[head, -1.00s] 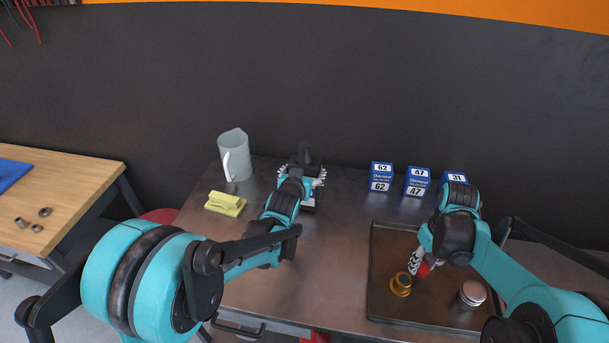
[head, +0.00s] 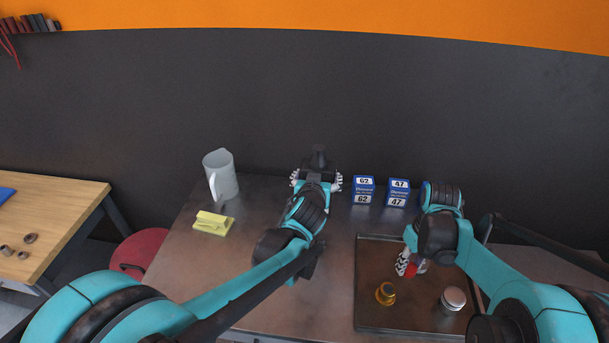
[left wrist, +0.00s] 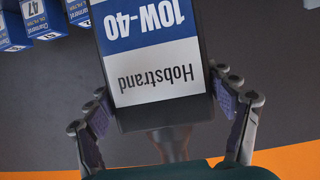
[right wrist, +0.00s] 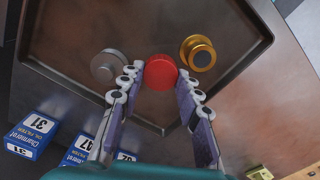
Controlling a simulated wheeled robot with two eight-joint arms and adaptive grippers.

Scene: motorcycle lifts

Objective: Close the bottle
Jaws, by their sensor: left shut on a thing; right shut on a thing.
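The dark oil bottle with a white and blue "Hobstrand 10W-40" label (left wrist: 158,65) is held between the fingers of my left gripper (left wrist: 170,105). In the head view, its dark neck (head: 319,156) shows above my left gripper (head: 316,182), near the back of the table; my arm hides most of its body. My right gripper (right wrist: 160,80) is shut on a round red cap (right wrist: 160,71) above the tray. In the head view the red cap (head: 422,267) is partly hidden by my right gripper (head: 407,264). I cannot tell its height over the tray.
The dark tray (head: 375,255) also holds a gold cap (head: 385,293) and a silver cap (head: 453,299). Blue filter boxes (head: 363,190) stand behind it. The table's middle is clear.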

